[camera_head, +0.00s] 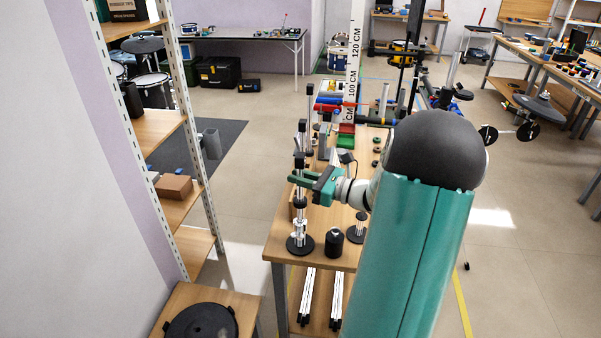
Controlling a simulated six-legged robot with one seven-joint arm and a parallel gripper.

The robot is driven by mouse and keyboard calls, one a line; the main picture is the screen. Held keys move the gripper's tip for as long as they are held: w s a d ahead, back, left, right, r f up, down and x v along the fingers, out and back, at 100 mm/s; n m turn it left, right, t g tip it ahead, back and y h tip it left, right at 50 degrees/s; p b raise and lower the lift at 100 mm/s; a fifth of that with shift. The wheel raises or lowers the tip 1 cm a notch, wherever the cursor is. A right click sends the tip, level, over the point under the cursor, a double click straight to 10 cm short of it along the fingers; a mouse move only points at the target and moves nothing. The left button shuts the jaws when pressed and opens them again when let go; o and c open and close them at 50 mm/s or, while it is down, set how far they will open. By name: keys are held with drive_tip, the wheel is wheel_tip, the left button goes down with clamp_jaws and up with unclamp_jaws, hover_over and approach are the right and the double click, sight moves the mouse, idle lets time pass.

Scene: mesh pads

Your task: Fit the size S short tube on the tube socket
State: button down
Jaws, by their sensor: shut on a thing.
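My gripper (303,181), with teal fingers, is over the left front of the wooden workbench (279,246). It is shut on a slim upright piece (300,192), dark and light in colour, standing between the fingers. The piece is too small to tell surely as the size S short tube. Directly below stands a round black base with a pale upright post (300,228) and a dark part near its top. I cannot tell whether this is the tube socket, nor whether the held piece touches it.
A black cylinder (334,241) and another black-based stand (357,230) are close on the right. Dark posts rise behind my gripper. A tall white ruler (354,60) stands further back. A metal shelf rack (184,110) is on the left, with open floor between.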

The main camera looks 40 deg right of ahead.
sight(301, 200)
drive_tip(key=shift+f, duration=1.65)
drive_tip(key=c, duration=1.3)
unclamp_jaws()
drive_tip(key=v, duration=1.4)
drive_tip(key=shift+w, duration=0.1)
